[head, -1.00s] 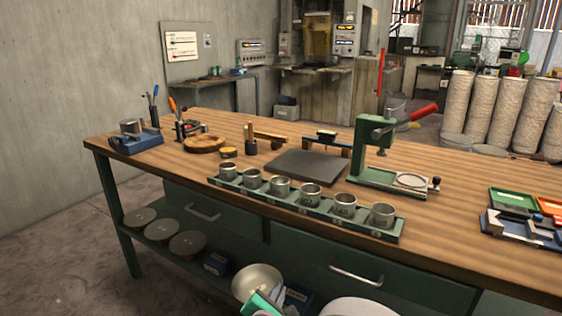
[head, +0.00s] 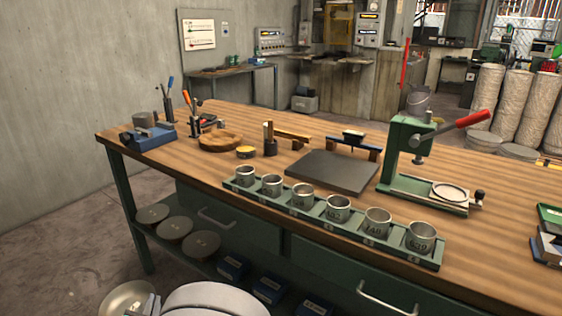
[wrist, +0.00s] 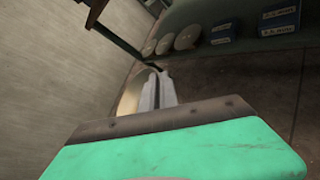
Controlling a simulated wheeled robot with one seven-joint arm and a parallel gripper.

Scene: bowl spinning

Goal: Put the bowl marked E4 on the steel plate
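A pale, shiny bowl (head: 126,297) is at the bottom left of the head view, partly cut off by the frame. Its edge also shows in the wrist view (wrist: 131,92). No mark can be read on it. My gripper (head: 151,304) is at the bowl's right side, with its grey fingers (wrist: 155,90) close together at the rim and apparently pinching it, clear of the bench. A flat dark grey plate (head: 335,172) lies on the bench, with nothing on it.
A green rack (head: 297,212) of several numbered metal cups runs along the bench's front edge, before the plate. A green lever press (head: 425,160) stands right of the plate. A wooden disc (head: 220,142) lies left. The lower shelf holds discs (head: 173,228) and blue boxes (head: 232,266).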

